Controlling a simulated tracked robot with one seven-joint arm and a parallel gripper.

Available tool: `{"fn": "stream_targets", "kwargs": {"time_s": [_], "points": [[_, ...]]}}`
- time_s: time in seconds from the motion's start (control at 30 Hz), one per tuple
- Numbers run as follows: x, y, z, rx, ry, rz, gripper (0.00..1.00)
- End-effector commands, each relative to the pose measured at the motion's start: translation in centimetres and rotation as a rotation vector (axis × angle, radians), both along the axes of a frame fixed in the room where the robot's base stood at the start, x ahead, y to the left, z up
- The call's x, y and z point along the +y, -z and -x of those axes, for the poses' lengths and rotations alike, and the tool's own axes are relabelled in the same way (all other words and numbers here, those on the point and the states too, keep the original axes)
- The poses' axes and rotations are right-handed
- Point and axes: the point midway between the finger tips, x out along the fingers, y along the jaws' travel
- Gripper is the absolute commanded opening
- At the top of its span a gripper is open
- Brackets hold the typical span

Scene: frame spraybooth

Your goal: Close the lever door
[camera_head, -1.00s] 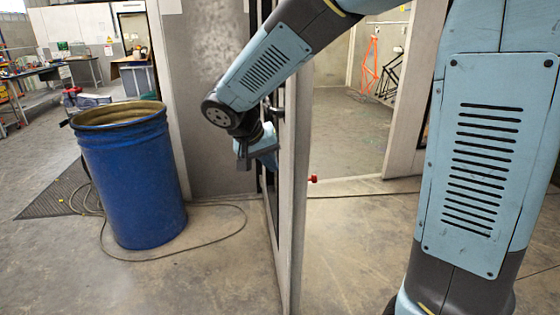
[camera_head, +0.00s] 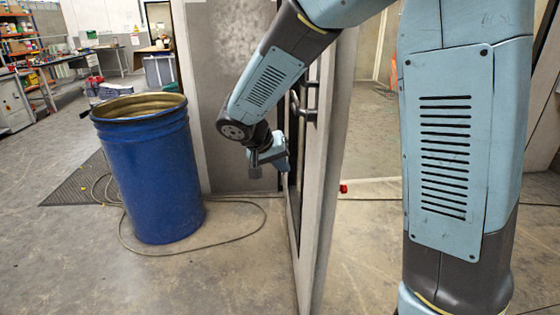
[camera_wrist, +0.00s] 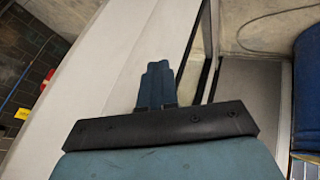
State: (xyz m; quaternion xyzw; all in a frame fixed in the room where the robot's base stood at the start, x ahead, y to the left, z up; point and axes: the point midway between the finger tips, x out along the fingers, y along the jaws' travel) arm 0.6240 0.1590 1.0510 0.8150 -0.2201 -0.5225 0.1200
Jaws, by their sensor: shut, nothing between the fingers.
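The door (camera_head: 327,180) is a pale grey panel with a dark glazed strip, standing ajar and seen nearly edge-on in the head view. A black bar handle (camera_head: 296,108) shows on its upper part. My gripper (camera_head: 280,160) is on the left side of the door, below the handle, close to the glazed face. Any contact with the door cannot be told. In the wrist view my gripper (camera_wrist: 157,85) has its blue fingers together and empty, pointing along the pale door surface (camera_wrist: 115,50). No lever is clearly visible there.
A blue barrel (camera_head: 152,175) stands left of the door, with a cable (camera_head: 235,236) looping over the floor beside it. A grey wall panel (camera_head: 218,80) stands behind my gripper. Bare concrete floor (camera_head: 240,275) lies in front. Shelves and workbenches are far left.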

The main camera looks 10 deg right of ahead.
Motion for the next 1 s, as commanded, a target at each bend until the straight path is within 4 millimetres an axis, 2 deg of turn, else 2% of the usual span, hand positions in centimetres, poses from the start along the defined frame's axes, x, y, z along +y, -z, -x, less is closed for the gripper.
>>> {"fn": "stream_targets", "kwargs": {"time_s": [0.33, 0.6, 1.0], "points": [[-3.3, 5.0, -2.1, 0.004, 0.005, 0.002, 0.0], [-6.5, 4.7, -1.9, 0.0, 0.007, -0.001, 0.0], [-7.1, 4.6, -1.9, 0.0, 0.005, 0.0, 0.0]]}}
